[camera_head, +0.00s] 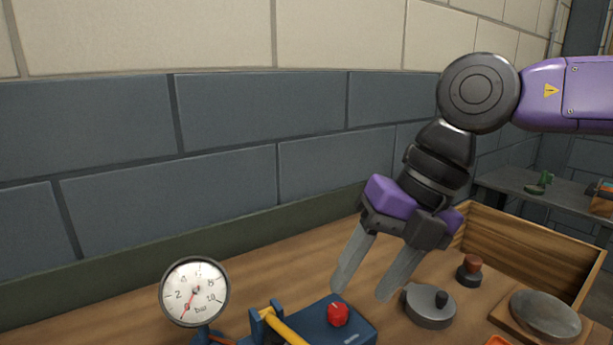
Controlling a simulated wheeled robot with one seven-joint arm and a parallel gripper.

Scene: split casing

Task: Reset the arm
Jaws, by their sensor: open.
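My gripper (362,285) hangs from my purple and black arm, above the wooden bench at the right of the head view. Its two grey fingers point down and to the left. They are spread apart with nothing between them.
A pressure gauge (194,292) and a yellow bar (284,328) stand at the front left. A wooden box (530,248), a dark part with a brown top (470,268) and a grey disc (545,316) on a board are at the right. A block wall (150,120) rises behind the bench.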

